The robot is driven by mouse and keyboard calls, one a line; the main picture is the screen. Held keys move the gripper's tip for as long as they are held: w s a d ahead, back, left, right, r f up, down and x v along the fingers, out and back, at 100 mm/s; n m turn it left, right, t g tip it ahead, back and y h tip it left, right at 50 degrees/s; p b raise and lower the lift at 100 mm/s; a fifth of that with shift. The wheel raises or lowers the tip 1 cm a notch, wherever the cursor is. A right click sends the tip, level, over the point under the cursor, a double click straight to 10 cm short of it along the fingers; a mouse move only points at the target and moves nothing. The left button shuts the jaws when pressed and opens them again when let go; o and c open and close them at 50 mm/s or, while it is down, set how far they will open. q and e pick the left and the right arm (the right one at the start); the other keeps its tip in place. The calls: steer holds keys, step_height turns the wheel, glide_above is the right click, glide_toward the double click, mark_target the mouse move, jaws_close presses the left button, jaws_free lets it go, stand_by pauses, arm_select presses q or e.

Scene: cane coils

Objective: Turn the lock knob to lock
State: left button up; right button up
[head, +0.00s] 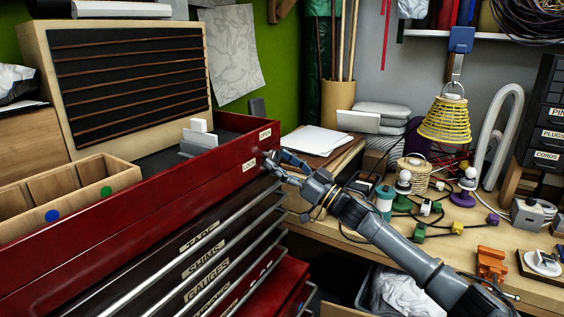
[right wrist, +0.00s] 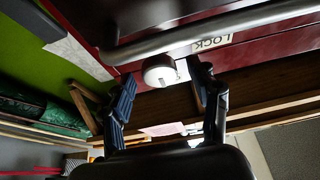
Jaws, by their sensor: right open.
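The lock knob (right wrist: 159,70) is a round, pale metal knob on the red tool chest (head: 140,190). In the right wrist view it lies between and just beyond my fingertips, close to the right-hand finger; contact is unclear. A LOCK label (head: 249,165) and an OPEN label (head: 265,134) are on the chest's red side. The LOCK label also shows beside the knob in the wrist view (right wrist: 211,43). My right gripper (head: 278,162) is open at the chest's corner and mostly covers the knob in the head view. My left gripper is out of view.
Long metal drawer handles (head: 214,262) run along the chest front below. A wooden bin (head: 78,192) and a slatted panel (head: 130,75) stand on top.

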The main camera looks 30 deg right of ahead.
steer(key=c, duration=1.2)
steer(key=shift+o, duration=0.2)
steer(key=shift+n, duration=0.3)
steer(key=n+g+y, duration=0.1)
steer(key=n, duration=0.1)
steer(key=n+y+b, duration=0.1)
steer(key=n, duration=0.2)
steer(key=shift+w+d+g, duration=0.15)
steer(key=shift+d+g, duration=0.05)
steer(key=shift+g, duration=0.2)
steer(key=n+g+y, duration=0.1)
steer(key=n, duration=0.2)
steer(key=n+g+b, duration=0.1)
steer(key=n+g, duration=0.1)
steer(key=n, duration=0.2)
steer(key=shift+d+r+y, duration=0.15)
steer(key=shift+y, duration=0.25)
steer(key=n+g, duration=0.1)
steer(key=n, duration=0.1)
steer(key=n+g, duration=0.1)
steer(key=n, duration=0.2)
steer(key=shift+w+d+r+n, duration=0.1)
steer(key=shift+r+n, duration=0.05)
steer(key=shift+n, duration=0.15)
steer(key=shift+r+n+g+h, duration=0.1)
steer(key=shift+n+g+h, duration=0.55)
steer(key=shift+n, duration=1.35)
